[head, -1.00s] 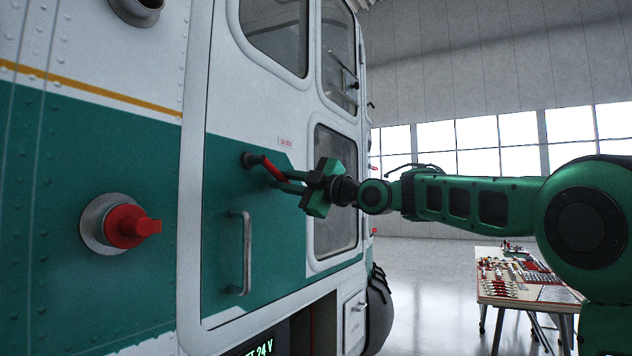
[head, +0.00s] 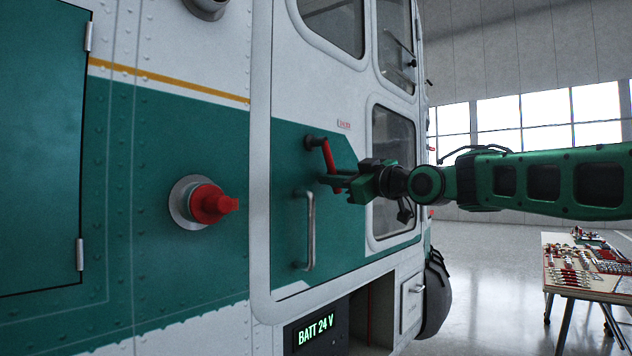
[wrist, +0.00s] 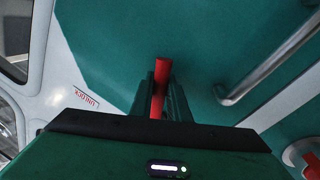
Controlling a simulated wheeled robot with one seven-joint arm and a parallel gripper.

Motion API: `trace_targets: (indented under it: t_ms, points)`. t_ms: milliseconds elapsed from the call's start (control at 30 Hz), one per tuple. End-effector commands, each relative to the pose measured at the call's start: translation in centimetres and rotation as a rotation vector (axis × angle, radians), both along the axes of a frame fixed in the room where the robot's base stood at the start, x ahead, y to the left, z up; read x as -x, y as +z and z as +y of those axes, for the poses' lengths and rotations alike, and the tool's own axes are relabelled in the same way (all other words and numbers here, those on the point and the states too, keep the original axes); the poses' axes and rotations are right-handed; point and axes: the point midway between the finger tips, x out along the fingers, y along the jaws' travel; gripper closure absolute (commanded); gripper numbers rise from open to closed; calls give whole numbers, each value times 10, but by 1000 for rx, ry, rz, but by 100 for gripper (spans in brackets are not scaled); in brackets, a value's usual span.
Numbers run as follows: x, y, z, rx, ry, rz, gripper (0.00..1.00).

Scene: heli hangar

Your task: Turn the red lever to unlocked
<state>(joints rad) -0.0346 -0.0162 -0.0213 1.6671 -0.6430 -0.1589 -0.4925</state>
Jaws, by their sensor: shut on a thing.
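The red lever (head: 329,160) is on the helicopter's green door, joined to a dark pivot (head: 313,142) at its upper left. It slants steeply down and slightly right from the pivot. My gripper (head: 335,182) is shut on the lever's lower part. In the wrist view the red lever (wrist: 159,88) stands between my two fingers (wrist: 160,100). The pivot is hidden in the wrist view. A small red label (head: 344,125) is above and to the right of the lever; its text is too small to read in the head view.
A metal grab handle (head: 309,230) is on the door just below the lever. A red knob (head: 212,204) juts from the body to the left. A display (head: 316,330) reads BATT 24 V. A table with parts (head: 590,265) stands at the right, with open floor before it.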

Motion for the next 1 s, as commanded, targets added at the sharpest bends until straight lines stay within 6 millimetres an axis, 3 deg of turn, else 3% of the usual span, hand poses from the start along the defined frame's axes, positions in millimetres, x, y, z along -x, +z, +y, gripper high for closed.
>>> trace_targets:
  t_ms: [167, 567, 600, 633, 1000]
  points:
    - [-2, -3, -12, -12, -17, 20, 100]
    - [-2, -4, -14, -15, -18, 24, 100]
    - [-2, -4, -14, -15, -17, 25, 75]
    - [-2, -4, -14, -15, -17, 25, 68]
    - [1, -2, -16, -14, -18, 19, 66]
